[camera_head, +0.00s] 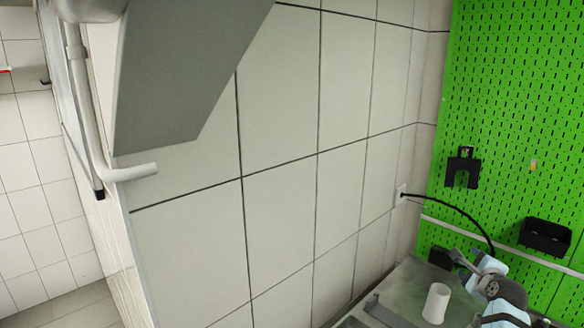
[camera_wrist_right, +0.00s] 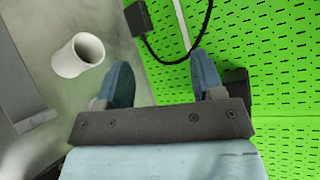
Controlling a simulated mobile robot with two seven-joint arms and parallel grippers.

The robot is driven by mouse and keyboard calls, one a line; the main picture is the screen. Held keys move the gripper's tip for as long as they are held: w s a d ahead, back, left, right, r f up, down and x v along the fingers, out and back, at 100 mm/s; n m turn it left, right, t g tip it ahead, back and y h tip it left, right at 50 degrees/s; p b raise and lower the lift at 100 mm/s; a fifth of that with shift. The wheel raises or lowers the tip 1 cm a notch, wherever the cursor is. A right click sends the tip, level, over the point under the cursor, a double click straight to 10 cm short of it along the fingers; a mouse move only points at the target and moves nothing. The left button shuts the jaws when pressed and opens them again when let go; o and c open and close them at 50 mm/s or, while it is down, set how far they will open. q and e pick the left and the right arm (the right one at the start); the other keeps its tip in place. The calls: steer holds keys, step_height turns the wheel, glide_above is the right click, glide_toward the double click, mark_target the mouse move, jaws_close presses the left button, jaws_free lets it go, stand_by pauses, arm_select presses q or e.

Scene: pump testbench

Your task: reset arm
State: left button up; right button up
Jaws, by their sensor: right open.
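My right gripper (camera_wrist_right: 163,82) shows in the right wrist view with its two blue fingers spread apart and nothing between them. In the head view my right arm is at the lower right corner, and its gripper (camera_head: 462,260) is beside the green pegboard (camera_head: 510,90), above the bench. A white cup (camera_head: 436,303) stands on the grey bench to the left of the arm; it also shows in the right wrist view (camera_wrist_right: 78,56), left of the fingers and apart from them. My left gripper is in neither view.
The pegboard holds a black forked holder (camera_head: 462,170) and a black bin (camera_head: 545,236). A black cable (camera_head: 455,208) runs from a wall socket (camera_head: 401,195) down behind my right gripper. A white tiled wall (camera_head: 280,150) fills the middle. A grey panel (camera_head: 180,70) hangs at upper left.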

steer(key=s+a+f+n+g+y, duration=0.1)
steer(key=s+a+f+n+g, duration=0.1)
steer(key=s+a+f+n, duration=0.45)
steer(key=s+a+f+n+g+y, duration=0.15)
steer(key=s+n, duration=0.25)
steer(key=s, duration=0.5)
steer(key=s+a+f+n+g, duration=0.3)
steer(key=s+a+n, duration=0.1)
steer(key=s+n, duration=0.25)
steer(key=s+a+f+n+g, duration=0.15)
steer(key=s+a+n, duration=0.35)
steer(key=s, duration=0.6)
steer(key=s+a+n+g, duration=0.3)
steer(key=s+a+n, duration=0.15)
steer(key=s, duration=0.75)
steer(key=w+a+f+t+y, duration=0.1)
steer(key=w+a+f+t, duration=0.1)
steer(key=f, duration=0.2)
steer(key=w+a+f+n+t+y, duration=0.1)
steer(key=w+f+t, duration=0.1)
steer(key=f, duration=0.3)
steer(key=w+a+f+t+y, duration=0.1)
steer(key=w+a+f+t, duration=0.1)
steer(key=f+t, duration=0.1)
steer(key=shift+w+a+f, duration=0.15)
steer(key=shift+a+f, duration=0.15)
steer(key=shift+f, duration=0.45)
